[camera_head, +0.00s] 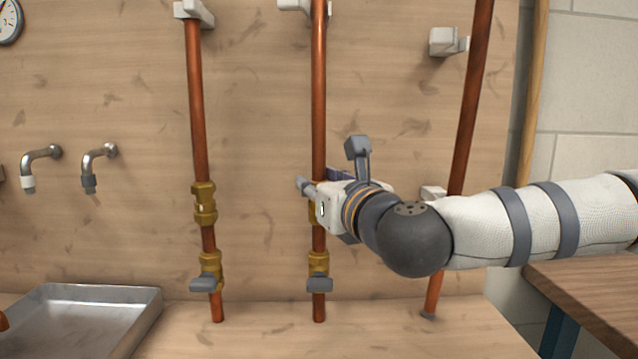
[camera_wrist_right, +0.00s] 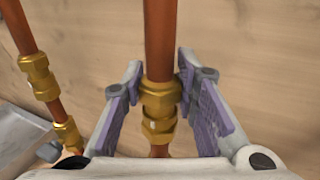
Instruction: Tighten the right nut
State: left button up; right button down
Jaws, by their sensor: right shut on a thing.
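The middle copper pipe (camera_head: 319,100) stands upright against the wooden wall and carries a brass nut fitting (camera_wrist_right: 160,100). In the head view this fitting is mostly hidden by my right gripper (camera_head: 318,188). My right gripper is shut on the fitting, with its purple-padded fingers on either side of the pipe in the right wrist view (camera_wrist_right: 160,75). The wrist view shows two brass hex parts, one above the other. A brass valve (camera_head: 318,262) with a grey handle sits lower on the same pipe. My left gripper is not in view.
The left copper pipe (camera_head: 195,100) has a similar brass fitting (camera_head: 204,203) and valve (camera_head: 210,268). A third pipe (camera_head: 470,110) stands behind my right arm. A metal tray (camera_head: 140,330) lies at lower left, two taps above it. A wooden table (camera_head: 590,285) is at right.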

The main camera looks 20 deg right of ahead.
jog(key=m+h, duration=0.3)
jog(key=h, duration=0.2)
jog(key=shift+a+h, duration=0.15)
jog(key=shift+h, duration=0.15)
jog(key=m+g+h, duration=0.1)
jog(key=m+h, duration=0.1)
jog(key=m+g+h, duration=0.1)
jog(key=m+h, duration=0.1)
jog(key=h, duration=0.1)
jog(key=shift+g+p, duration=0.3)
jog(key=m+g+h, duration=0.3)
jog(key=h, duration=0.1)
jog(key=shift+r+m+g+h, duration=0.1)
jog(key=shift+m+g+h, duration=0.2)
jog(key=shift+m, duration=0.1)
jog(key=shift+m+g+h, duration=1.5)
jog(key=shift+m+g, duration=0.3)
jog(key=shift+g, duration=0.9)
jog(key=c, duration=1.2)
grip_release()
jog(key=shift+c, duration=0.2)
